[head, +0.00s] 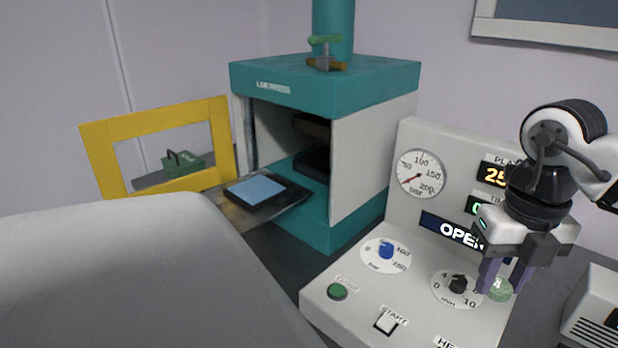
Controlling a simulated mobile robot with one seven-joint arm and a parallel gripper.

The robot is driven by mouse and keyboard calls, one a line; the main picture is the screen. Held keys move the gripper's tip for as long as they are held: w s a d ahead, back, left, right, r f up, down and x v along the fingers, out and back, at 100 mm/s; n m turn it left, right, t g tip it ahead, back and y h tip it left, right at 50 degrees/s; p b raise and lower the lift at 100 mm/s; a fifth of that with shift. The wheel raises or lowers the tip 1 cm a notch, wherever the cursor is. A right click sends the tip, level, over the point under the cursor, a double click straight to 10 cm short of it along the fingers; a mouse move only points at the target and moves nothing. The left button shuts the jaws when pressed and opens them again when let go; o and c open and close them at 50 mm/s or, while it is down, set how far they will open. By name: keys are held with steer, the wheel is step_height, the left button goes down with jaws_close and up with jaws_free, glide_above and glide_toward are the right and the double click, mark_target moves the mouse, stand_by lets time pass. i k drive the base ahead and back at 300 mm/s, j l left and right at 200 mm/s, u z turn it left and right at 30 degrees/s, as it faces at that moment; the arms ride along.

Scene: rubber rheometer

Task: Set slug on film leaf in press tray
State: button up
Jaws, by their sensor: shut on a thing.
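The press tray (290,197) is dark and juts out of the open front of the teal press. The film leaf (255,189) is a flat light-blue square lying on the tray, with nothing on top of it. My gripper (501,284) is at the right, over the right part of the control panel and well apart from the tray. It points down, with purple fingers shut on a small pale green round piece, which looks like the slug (499,290). The fingers partly cover the slug.
The press (325,90) has its yellow frame door (158,194) swung open to the left. A green box (183,162) shows behind the door. A white device (597,310) is at far right.

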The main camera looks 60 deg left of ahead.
mark_target(256, 188)
steer(key=k+j, duration=0.1)
steer(key=j, duration=0.3)
steer(key=k+j, duration=0.1)
steer(key=j, duration=0.35)
steer(key=k+j, duration=0.15)
steer(key=j, duration=0.25)
steer(key=k+j, duration=0.1)
steer(key=j, duration=0.3)
steer(key=k+j+u, duration=0.1)
steer(key=j, duration=0.35)
steer(key=k+j, duration=0.1)
steer(key=j, duration=0.3)
